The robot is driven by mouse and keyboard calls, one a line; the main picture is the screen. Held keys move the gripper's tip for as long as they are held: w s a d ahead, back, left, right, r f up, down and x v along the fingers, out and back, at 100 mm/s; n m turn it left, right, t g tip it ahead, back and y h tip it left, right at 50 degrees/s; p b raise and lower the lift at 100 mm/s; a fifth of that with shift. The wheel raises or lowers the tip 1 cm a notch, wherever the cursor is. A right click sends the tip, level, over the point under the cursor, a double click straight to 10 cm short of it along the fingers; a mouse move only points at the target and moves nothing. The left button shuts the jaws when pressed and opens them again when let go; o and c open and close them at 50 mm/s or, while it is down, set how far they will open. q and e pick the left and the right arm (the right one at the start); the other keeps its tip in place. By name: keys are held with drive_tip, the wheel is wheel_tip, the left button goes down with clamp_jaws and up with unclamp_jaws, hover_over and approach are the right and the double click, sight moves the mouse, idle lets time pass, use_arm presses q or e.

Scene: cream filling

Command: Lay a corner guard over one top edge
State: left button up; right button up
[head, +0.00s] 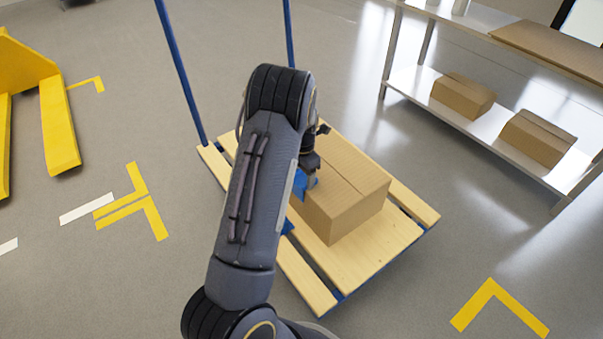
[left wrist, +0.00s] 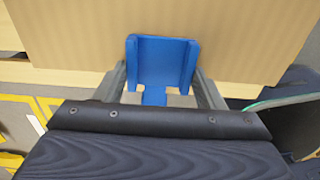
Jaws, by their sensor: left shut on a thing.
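A cardboard box (head: 345,213) sits on a wooden-slatted cart (head: 352,262). My left gripper (head: 308,180) is at the box's left side, and my left arm hides part of that side. In the left wrist view my left gripper (left wrist: 163,88) is shut on a blue corner guard (left wrist: 163,62). My right gripper is not in view.
A metal shelf (head: 480,135) with several cardboard boxes (head: 463,96) stands at the right. The cart has blue upright poles (head: 180,70). A yellow pallet jack (head: 60,130) is at the far left. Yellow floor marks (head: 497,305) lie around; the floor between is clear.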

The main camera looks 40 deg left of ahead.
sight(302, 180)
use_arm(q)
drive_tip(key=o, duration=1.1)
drive_tip(key=shift+c, duration=0.2)
drive_tip(key=s+d+r+m+t+h+p, duration=0.1)
drive_tip(key=s+d+r+m+p, duration=0.2)
drive_tip(key=r, duration=0.6)
drive_tip(key=s+d+r+m+t+h, duration=0.1)
drive_tip(key=s+d+r+m, duration=0.2)
drive_tip(key=r+m, duration=0.35)
drive_tip(key=s+d+r+m+t+h, duration=0.1)
drive_tip(key=s+d+r+m, duration=0.2)
drive_tip(key=s+d+m, duration=0.3)
drive_tip(key=s+d+r+m+t, duration=0.1)
drive_tip(key=s+d+r+m, duration=0.2)
drive_tip(key=s+m, duration=0.5)
drive_tip(key=s+d+r+m+t+h, duration=0.1)
drive_tip(key=s+d+r+m+t, duration=0.15)
drive_tip(key=s+d+m, duration=0.35)
wheel_tip(302, 180, up, 31)
drive_tip(key=s+m+p, duration=0.1)
drive_tip(key=p, duration=2.9)
drive_tip(key=shift+a+f+m+g, duration=0.2)
drive_tip(key=shift+a+m+g, duration=0.15)
drive_tip(key=shift+a+g, duration=0.1)
